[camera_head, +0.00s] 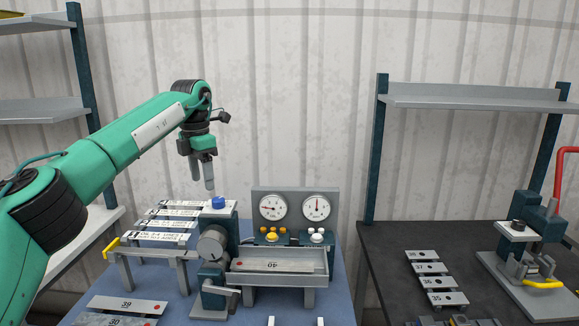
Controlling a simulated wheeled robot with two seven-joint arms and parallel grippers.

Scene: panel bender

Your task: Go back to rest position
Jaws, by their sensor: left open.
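My left gripper (203,177) reaches in on the green left arm and points down, its fingers apart. It hangs above and slightly left of the blue knob (218,203) on top of the panel bender (213,247), with a small gap between fingertips and knob in the picture. Nothing shows between the fingers. A metal plate marked 40 (272,266) lies in the bender's tray, below a panel with two gauges (295,206). My right gripper does not show.
A rack with a yellow handle (111,248) holds several labelled strips left of the bender. Numbered plates (126,305) lie at the front left. The dark right table (385,262) bears a column of plates and a red-handled press (528,240). Shelves (470,103) stand behind.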

